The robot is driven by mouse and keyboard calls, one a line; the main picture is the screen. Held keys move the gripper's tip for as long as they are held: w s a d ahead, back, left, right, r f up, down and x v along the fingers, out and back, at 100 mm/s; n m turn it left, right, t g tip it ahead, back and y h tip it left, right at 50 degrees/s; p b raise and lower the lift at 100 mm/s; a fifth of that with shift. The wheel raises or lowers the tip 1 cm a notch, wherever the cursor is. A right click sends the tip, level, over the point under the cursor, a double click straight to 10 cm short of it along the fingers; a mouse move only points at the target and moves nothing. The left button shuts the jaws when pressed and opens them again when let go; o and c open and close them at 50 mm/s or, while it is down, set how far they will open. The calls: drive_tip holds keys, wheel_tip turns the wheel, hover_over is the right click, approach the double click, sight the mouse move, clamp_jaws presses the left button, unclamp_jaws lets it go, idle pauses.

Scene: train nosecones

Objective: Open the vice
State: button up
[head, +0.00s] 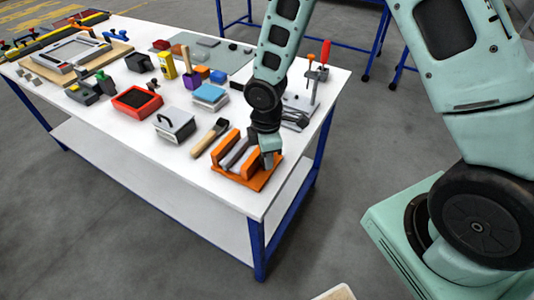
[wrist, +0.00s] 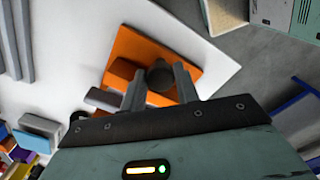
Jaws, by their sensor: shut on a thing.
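The orange vice (head: 219,151) stands near the front right corner of the white table, with a grey part (head: 234,153) between its upright orange jaws. In the wrist view the orange vice (wrist: 135,48) lies under my fingers. My gripper (head: 267,158) is over the right end of the vice. The wrist view shows a dark round knob (wrist: 160,74) between the two grey fingers, and my gripper (wrist: 158,84) is shut on it. In the head view the knob is hidden behind my gripper.
A wooden-handled brush (head: 209,138) lies left of the vice. A grey box with a handle (head: 174,125) and a red tray (head: 137,102) stand further left. A red-handled clamp (head: 318,70) stands behind my arm. The table's front edge is close to the vice.

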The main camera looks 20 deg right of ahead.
drive_tip(key=shift+w+a, duration=0.1)
drive_tip(key=shift+a, duration=0.3)
idle(0.5)
drive_tip(key=o, duration=1)
drive_tip(key=shift+c, duration=0.2)
drive_tip(key=shift+w+d, duration=0.1)
